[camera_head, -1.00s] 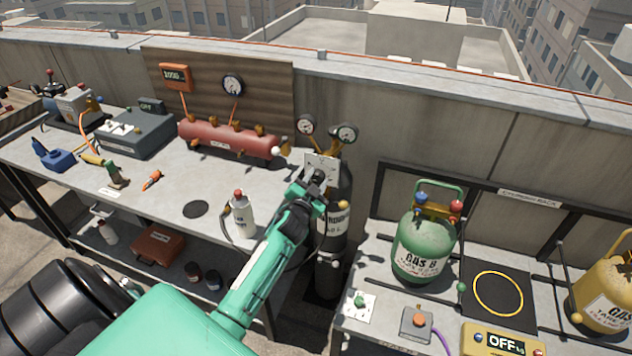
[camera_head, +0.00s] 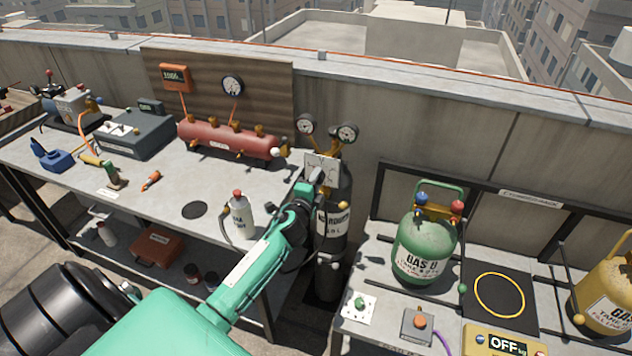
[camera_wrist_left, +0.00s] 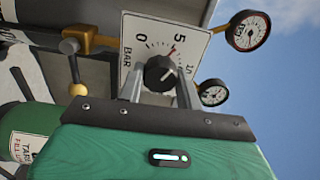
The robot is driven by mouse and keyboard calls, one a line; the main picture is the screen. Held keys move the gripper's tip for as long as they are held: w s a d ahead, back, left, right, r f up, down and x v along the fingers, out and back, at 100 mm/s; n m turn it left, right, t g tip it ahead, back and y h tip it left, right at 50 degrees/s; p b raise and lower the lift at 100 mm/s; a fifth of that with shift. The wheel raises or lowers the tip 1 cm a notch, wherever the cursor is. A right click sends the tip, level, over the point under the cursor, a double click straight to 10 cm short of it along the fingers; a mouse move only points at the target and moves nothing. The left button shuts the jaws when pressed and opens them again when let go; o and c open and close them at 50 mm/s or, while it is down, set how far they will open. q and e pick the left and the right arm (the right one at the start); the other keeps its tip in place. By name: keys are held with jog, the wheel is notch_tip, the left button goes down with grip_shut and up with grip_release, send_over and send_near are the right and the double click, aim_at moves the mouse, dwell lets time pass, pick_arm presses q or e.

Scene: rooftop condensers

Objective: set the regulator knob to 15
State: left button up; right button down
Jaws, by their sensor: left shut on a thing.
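The regulator knob (camera_wrist_left: 159,73) is black and round, on a white plate (camera_wrist_left: 140,32) marked BAR with 0, 5 and 10 showing. Its pointer seems to lie up and to the right, near the 5; the rest of the scale is hidden. In the head view the plate (camera_head: 320,161) stands in front of the dark gas cylinder (camera_head: 328,262). My left gripper (camera_head: 317,178) reaches the plate and covers the knob there. In the left wrist view its two fingers (camera_wrist_left: 158,90) are shut on the knob from both sides. My right gripper is out of view.
Two round gauges (camera_head: 348,132) sit above the plate on brass fittings. A white bottle (camera_head: 239,218) stands on the workbench left of my left arm. A green gas tank (camera_head: 424,248) stands on the table at right.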

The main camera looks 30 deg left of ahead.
pick_arm(q)
jog(key=shift+s+f+m+p, duration=0.1)
jog(key=shift+m+p, duration=4.35)
jog(key=shift+m, duration=8.35)
jog(key=o, duration=1)
